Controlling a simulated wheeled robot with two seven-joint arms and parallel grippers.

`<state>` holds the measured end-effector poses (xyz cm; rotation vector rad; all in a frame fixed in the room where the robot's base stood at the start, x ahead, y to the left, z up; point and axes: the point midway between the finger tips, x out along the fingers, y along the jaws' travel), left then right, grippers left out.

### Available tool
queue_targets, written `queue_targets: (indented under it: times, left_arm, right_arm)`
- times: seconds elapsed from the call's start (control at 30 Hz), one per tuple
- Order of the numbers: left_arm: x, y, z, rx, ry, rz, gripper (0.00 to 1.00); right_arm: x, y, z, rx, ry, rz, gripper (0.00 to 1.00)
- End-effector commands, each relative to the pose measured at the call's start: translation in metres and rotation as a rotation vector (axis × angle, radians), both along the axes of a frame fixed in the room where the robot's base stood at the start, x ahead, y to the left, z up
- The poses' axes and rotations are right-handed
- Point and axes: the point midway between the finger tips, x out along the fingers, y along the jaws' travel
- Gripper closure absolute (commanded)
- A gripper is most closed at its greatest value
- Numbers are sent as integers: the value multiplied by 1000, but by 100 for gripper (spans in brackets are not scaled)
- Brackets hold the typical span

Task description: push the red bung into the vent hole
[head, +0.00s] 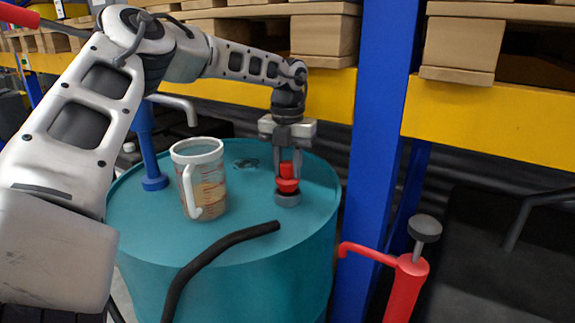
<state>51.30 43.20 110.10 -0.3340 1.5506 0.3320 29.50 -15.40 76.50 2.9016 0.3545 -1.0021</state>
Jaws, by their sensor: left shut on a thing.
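The red bung (288,185) is at the right side of the teal drum's top (240,205). My left gripper (290,168) points straight down and is shut on the bung's upper part. The bung's lower, wider part is at the mouth of a short grey collar (288,199) standing on the drum top. The collar seems to be the vent hole's rim; the hole itself is hidden by the bung. I cannot tell how deep the bung sits. My right gripper is not in view.
A clear measuring jug (204,185) with a white rim and handle stands left of the bung. A blue hand pump (150,150) rises at the drum's left. A black curved hose (215,255) crosses the front. A blue post (378,130) and red pump (405,285) stand right.

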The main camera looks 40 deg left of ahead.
Motion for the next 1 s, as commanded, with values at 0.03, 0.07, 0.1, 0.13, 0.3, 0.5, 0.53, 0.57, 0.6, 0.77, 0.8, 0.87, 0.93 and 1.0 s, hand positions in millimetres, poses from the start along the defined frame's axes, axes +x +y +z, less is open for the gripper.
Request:
queue_targets:
  times: [0.03,0.07,0.1,0.13,0.3,0.5,0.53,0.57,0.6,0.77,0.8,0.87,0.93,1.0]
  left_arm:
    - [0,0,-1,0,0,0,100]
    - [0,0,-2,0,0,0,100]
    - [0,0,-3,0,0,0,100]
    - [0,0,-3,0,-1,0,100]
    - [0,0,-7,0,-1,0,100]
    - [0,0,-11,0,-1,0,100]
    - [0,0,-11,0,-1,0,100]
    - [0,0,-12,0,-1,0,100]
    - [0,0,-12,0,-1,0,100]
    - [0,0,-16,0,-1,0,100]
    - [0,0,-16,0,-1,0,100]
    - [0,0,-17,0,-1,0,100]
    - [0,0,-17,0,-1,0,100]
    - [0,0,-17,0,-1,0,100]
  right_arm:
    - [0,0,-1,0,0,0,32]
    - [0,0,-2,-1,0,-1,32]
    - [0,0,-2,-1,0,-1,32]
    - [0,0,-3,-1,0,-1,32]
    - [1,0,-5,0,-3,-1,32]
    - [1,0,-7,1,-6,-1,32]
    - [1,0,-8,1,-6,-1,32]
    - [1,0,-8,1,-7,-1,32]
    - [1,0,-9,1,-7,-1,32]
    - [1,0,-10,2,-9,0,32]
    - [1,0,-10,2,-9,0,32]
    - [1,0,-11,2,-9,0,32]
    - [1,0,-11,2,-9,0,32]
    - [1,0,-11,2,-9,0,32]
